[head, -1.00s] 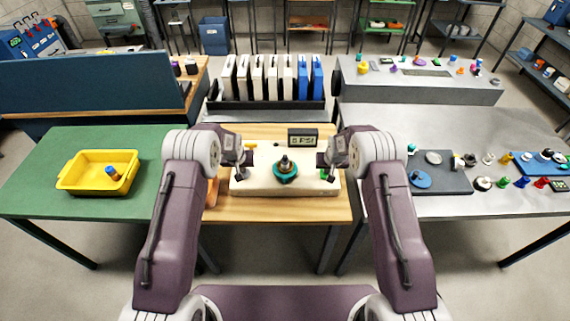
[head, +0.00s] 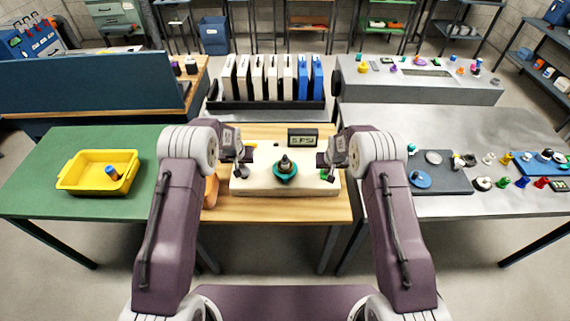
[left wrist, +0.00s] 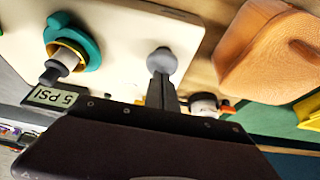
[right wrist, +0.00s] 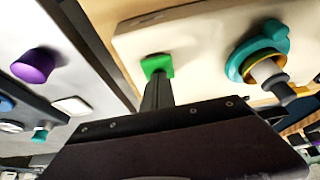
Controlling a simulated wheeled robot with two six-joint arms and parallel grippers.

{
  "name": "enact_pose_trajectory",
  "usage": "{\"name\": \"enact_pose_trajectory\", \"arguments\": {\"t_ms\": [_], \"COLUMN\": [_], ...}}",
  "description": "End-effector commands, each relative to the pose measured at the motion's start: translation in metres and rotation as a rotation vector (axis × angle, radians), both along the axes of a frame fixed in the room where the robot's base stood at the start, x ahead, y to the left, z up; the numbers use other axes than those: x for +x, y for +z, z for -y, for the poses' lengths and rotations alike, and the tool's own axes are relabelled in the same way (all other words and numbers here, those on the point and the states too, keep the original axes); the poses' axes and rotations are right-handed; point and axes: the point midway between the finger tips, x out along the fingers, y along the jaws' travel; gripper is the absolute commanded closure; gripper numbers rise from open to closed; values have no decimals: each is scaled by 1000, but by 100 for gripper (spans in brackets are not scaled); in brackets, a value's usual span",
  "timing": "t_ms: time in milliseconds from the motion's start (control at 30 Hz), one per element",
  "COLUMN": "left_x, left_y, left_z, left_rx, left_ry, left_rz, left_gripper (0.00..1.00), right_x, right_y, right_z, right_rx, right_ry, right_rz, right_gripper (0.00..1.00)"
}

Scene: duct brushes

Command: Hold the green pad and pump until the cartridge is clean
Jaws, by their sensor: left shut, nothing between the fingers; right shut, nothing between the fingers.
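The cream board (head: 258,187) on the wooden table carries a teal ring with a dark-tipped cartridge (head: 285,165) upright in it. The cartridge also shows in the left wrist view (left wrist: 61,62). A display (head: 302,138) behind reads 5 PSI in the left wrist view (left wrist: 52,97). My left gripper (head: 240,174) is shut and empty, its tips at a round grey button (left wrist: 162,60). My right gripper (head: 325,174) is shut and empty, its tips at the green pad (right wrist: 157,64). Contact looks likely at both, but the fingers partly hide it.
A yellow tray (head: 72,172) stands on the green table at left. A rack (head: 265,105) of white and blue panels stands behind. The grey table at right holds a dark mat (head: 440,184) and several small parts.

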Motion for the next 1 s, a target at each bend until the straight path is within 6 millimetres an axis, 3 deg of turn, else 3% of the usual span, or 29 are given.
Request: {"name": "enact_pose_trajectory", "arguments": {"t_ms": [600,1000], "left_x": [1,0], "left_y": [67,70], "left_z": [0,0], "left_rx": [0,0], "left_ry": [0,0], "left_rz": [2,0], "left_gripper": [100,100], "right_x": [0,0], "right_y": [0,4], "right_z": [0,0], "right_rx": [0,0], "right_ry": [0,0], "right_rz": [-1,0], "right_gripper": [100,100]}}
